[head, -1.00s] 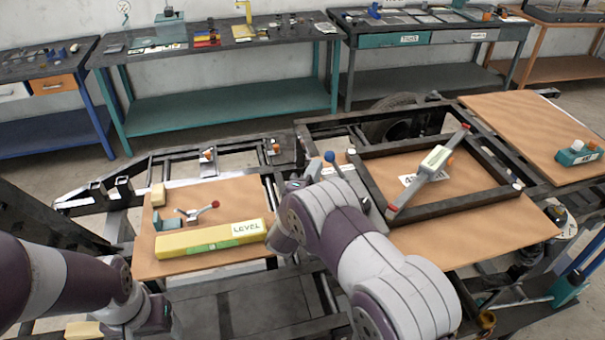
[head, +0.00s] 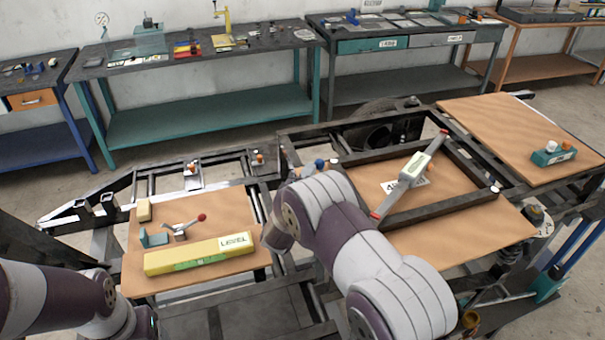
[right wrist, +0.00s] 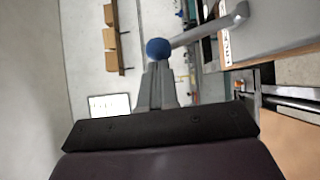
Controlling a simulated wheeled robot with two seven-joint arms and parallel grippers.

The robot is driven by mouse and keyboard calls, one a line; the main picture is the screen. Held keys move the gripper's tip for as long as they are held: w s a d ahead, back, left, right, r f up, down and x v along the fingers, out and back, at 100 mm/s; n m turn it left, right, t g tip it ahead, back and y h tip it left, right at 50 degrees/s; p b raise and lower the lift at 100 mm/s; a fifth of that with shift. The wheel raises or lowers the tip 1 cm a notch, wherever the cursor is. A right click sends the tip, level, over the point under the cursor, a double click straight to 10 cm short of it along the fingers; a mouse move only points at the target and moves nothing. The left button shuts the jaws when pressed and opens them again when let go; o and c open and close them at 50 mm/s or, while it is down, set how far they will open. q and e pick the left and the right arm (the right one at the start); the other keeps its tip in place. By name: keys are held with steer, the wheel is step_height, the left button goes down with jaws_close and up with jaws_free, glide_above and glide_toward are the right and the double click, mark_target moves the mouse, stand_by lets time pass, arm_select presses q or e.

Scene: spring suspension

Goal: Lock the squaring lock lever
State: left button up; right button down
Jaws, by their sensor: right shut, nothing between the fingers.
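A lever with a round blue knob (head: 320,163) stands beside the dark square frame, just beyond my right forearm in the head view. The right wrist view shows the blue knob (right wrist: 158,48) and its grey lever arm (right wrist: 212,30) running off to the right. My right gripper (right wrist: 158,70) is shut and empty, its fingertips at the knob in that view; I cannot tell whether they touch. My right arm hides most of this gripper and the lever's base in the head view. My left gripper is at the bottom left, mostly cut off and dark.
A yellow level (head: 200,254) and a red-knobbed clamp (head: 186,227) lie on the left board. The square frame (head: 452,203) with a red-ended bar (head: 408,172) across it rests on the right board. Benches stand behind, beyond open floor.

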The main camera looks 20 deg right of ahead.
steer(key=d+r+m+g+y+p, duration=0.2)
steer(key=d+m, duration=0.3)
steer(key=d, duration=0.3)
steer(key=shift+w+d+g+y+p, duration=0.2)
steer(key=shift+g+y+p, duration=0.2)
steer(key=shift+y+p, duration=0.3)
steer(key=shift+s, duration=0.1)
